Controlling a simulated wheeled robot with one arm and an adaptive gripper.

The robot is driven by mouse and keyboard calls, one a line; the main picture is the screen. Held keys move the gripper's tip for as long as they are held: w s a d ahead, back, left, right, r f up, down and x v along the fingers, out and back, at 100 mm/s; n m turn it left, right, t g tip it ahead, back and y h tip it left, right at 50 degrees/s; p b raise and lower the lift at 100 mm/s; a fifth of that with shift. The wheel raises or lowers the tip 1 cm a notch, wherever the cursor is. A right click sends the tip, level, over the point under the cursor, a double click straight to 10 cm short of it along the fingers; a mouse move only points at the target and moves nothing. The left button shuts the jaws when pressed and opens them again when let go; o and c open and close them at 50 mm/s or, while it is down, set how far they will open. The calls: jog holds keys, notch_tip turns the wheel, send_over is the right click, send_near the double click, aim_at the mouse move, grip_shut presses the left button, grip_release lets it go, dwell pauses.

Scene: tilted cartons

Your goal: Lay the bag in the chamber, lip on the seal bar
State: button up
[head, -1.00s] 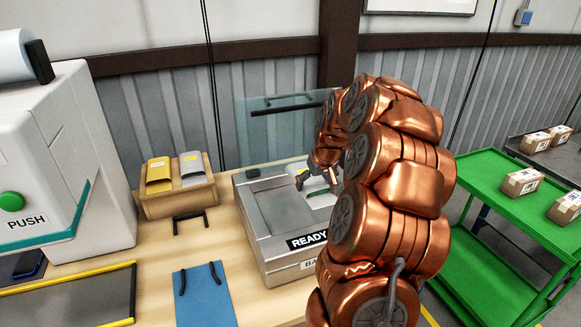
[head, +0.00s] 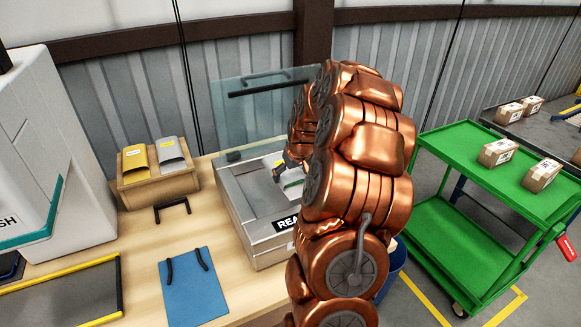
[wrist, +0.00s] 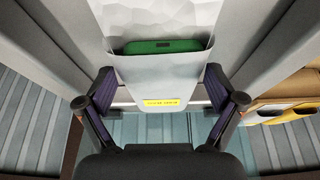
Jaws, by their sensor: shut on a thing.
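My gripper (head: 281,172) is over the open chamber machine (head: 262,250), partly hidden by my arm. In the wrist view my gripper (wrist: 160,90) has its fingers at the two sides of a pale grey bag (wrist: 150,73). The bag's mouth shows a green item (wrist: 162,46) inside, and a yellow label (wrist: 161,103) is near its edge. In the head view a little of the bag (head: 293,178) shows below my gripper. The clear lid (head: 235,120) stands raised behind the chamber. The seal bar, and whether the bag touches it, cannot be made out.
A wooden holder with yellow and grey pouches (head: 157,187) stands left of the machine. A blue board (head: 196,285) lies on the table in front. A green cart (head: 440,165) with cartons stands at right.

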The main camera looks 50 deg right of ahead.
jog(key=shift+f, duration=2.4)
jog(key=shift+f, duration=0.25)
jog(key=o, duration=0.8)
jog(key=shift+c, duration=0.2)
jog(key=shift+r+b, duration=0.6)
jog(key=shift+r, duration=3.9)
